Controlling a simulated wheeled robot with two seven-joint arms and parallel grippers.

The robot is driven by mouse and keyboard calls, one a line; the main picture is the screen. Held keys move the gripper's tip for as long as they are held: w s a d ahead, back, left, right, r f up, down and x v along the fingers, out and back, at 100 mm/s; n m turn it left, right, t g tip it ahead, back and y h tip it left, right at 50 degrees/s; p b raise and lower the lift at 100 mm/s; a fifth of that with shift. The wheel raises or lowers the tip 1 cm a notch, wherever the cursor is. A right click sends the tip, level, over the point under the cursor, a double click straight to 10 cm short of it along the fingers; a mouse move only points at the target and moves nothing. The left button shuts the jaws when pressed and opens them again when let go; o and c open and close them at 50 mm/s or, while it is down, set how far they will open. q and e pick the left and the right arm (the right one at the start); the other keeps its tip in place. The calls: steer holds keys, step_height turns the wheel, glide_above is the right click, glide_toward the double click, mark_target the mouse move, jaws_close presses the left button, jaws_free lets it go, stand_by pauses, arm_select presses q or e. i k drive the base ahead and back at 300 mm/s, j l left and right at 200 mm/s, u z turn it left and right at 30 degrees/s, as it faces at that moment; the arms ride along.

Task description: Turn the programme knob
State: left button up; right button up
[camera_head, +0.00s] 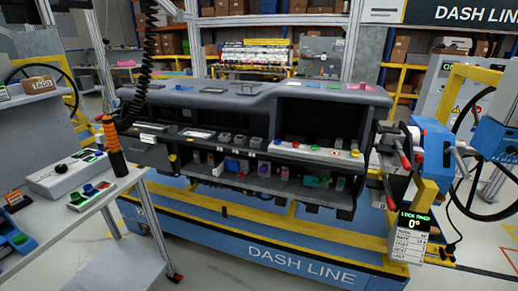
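The dashboard module (225,97) is a long dark grey unit on a blue and yellow cart in the middle of the head view. Neither of my grippers can be made out in this view.
A grey bench (50,210) with button boxes stands at left; an orange-handled tool (114,147) hangs on a coiled cable beside it. At right, a blue fixture (431,150) stands above a display (414,222) reading 0°. Floor shows between bench and cart.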

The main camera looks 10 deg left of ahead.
mark_target(62, 169)
steer(key=u, duration=1.75)
